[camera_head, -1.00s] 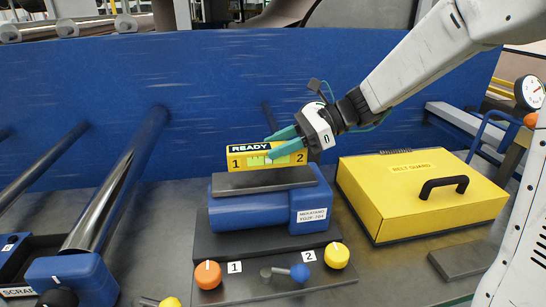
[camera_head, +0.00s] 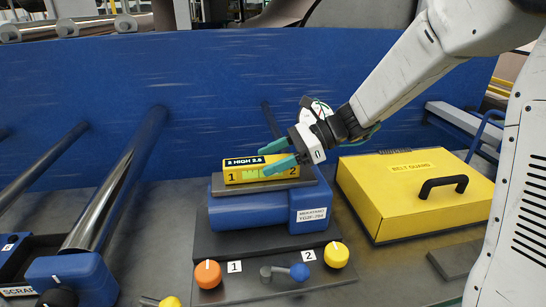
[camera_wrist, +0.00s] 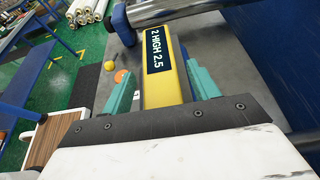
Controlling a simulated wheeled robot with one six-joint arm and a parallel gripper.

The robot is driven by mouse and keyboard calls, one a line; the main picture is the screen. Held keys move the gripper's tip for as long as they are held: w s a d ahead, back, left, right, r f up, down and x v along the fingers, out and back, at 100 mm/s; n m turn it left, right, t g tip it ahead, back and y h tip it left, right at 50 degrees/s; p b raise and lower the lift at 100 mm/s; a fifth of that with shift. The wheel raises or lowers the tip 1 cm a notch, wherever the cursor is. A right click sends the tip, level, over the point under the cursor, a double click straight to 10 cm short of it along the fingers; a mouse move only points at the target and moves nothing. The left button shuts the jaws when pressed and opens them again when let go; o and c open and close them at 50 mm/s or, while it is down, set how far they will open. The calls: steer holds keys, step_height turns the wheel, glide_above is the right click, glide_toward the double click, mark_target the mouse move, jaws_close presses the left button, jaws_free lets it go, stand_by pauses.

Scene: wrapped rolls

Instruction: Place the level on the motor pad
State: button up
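The yellow level (camera_head: 243,177) lies on the dark grey motor pad (camera_head: 222,189) on top of the blue motor (camera_head: 250,211). Its right end, marked 2, looks a little higher than the end marked 1. Its display reads "2 HIGH 2.5", also legible on the level in the wrist view (camera_wrist: 161,85). My gripper (camera_head: 263,162) is at the level's right half, with one teal finger on its far side and one on its near side. In the wrist view my gripper (camera_wrist: 160,92) shows gaps between both fingers and the level, so it is open around it.
An orange knob (camera_head: 207,274) marked 1, a yellow knob (camera_head: 336,255) marked 2 and a blue-ended lever (camera_head: 299,272) are in front of the motor. A yellow belt guard (camera_head: 400,209) stands close on the right. Steel rollers (camera_head: 118,180) are on the left.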

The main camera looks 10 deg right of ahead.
steer(key=shift+r, duration=0.15)
steer(key=shift+d+r, duration=0.15)
steer(key=shift+d, duration=0.1)
steer(key=v, duration=1.1)
steer(key=shift+d, duration=0.25)
steer(key=s+a+n+g+h, duration=0.2)
steer(key=s+n+h, duration=0.5)
steer(key=s, duration=0.7)
steer(key=s+d+f+n+t+h, duration=0.3)
steer(key=s+d+n+h, duration=0.3)
steer(key=s+n, duration=0.5)
steer(key=shift+s+d, duration=0.8)
steer(key=shift+d, duration=0.2)
